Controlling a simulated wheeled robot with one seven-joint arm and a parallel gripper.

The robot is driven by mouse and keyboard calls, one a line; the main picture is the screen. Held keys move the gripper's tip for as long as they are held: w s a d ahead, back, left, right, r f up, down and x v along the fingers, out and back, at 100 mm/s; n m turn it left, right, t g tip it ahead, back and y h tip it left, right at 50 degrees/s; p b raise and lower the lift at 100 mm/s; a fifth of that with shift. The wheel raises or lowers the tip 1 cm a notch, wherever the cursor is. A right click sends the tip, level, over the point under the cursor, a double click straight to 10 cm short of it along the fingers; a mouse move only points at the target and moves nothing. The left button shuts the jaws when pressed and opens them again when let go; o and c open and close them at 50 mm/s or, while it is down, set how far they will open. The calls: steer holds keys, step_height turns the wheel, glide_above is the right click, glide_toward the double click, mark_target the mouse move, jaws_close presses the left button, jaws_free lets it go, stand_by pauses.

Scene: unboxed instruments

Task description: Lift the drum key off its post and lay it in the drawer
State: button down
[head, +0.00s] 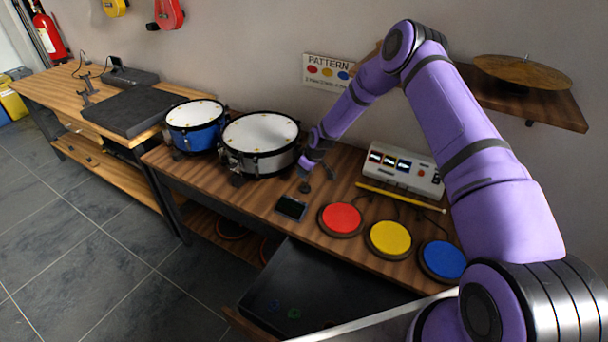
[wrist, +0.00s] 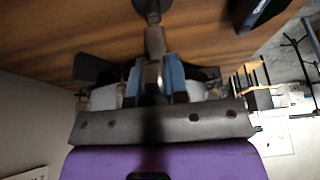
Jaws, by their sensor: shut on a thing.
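My gripper (wrist: 158,82) is shut, its blue pads on either side of the drum key (wrist: 155,42), a small grey metal piece. Beyond the key is the dark round post (wrist: 150,8) on the wooden bench; I cannot tell whether key and post still touch. In the head view my gripper (head: 309,164) points down at the bench just right of the white drum, over the small dark post (head: 304,187). The key is too small to make out there. The drawer (head: 262,292) is pulled open below the bench front, dark inside, with small green and blue items.
A small dark box (head: 291,207) lies just in front of the post. Red (head: 341,218), yellow (head: 389,238) and blue (head: 443,260) pads line the bench to the right. A white drum (head: 260,140) stands close left. A yellow stick (head: 400,196) and a light console (head: 402,170) lie behind.

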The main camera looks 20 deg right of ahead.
steer(key=shift+r, duration=0.85)
steer(key=s+a+r, duration=0.1)
steer(key=s, duration=1.5)
steer(key=shift+a+r, duration=0.2)
steer(key=shift+r, duration=0.1)
steer(key=shift+r, duration=1.75)
